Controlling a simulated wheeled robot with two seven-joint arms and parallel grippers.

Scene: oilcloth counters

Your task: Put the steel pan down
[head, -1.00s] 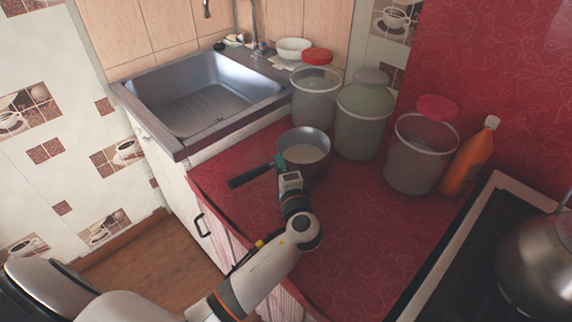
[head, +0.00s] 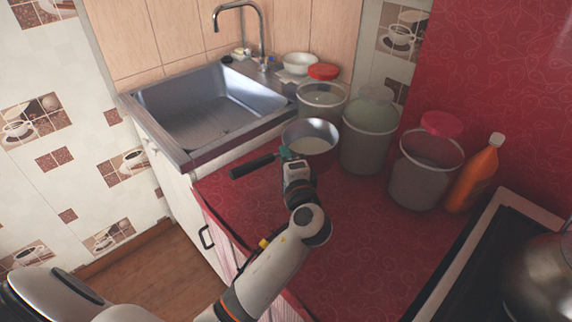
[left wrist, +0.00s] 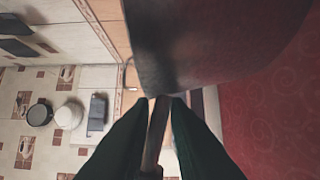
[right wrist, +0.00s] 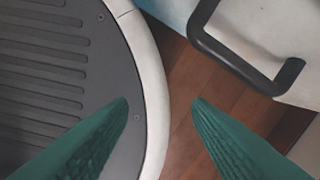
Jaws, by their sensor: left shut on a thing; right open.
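The steel pan (head: 311,142) is upright over the red counter, close to the tubs at the back. Its black handle (head: 252,166) points left in the head view. My left gripper (head: 287,155) is shut on the handle close to the bowl. The left wrist view shows the fingers (left wrist: 163,100) closed around the handle, with the dark side of the pan (left wrist: 215,40) filling the top. I cannot tell whether the pan's base touches the counter. My right gripper (right wrist: 160,100) is open and empty in the right wrist view, away from the pan.
Lidded tubs (head: 370,135) and an orange bottle (head: 472,178) stand along the back of the red counter (head: 360,245). The sink (head: 210,110) is left, the stove (head: 470,265) right. The front counter is clear. A cabinet handle (right wrist: 245,65) is near my right gripper.

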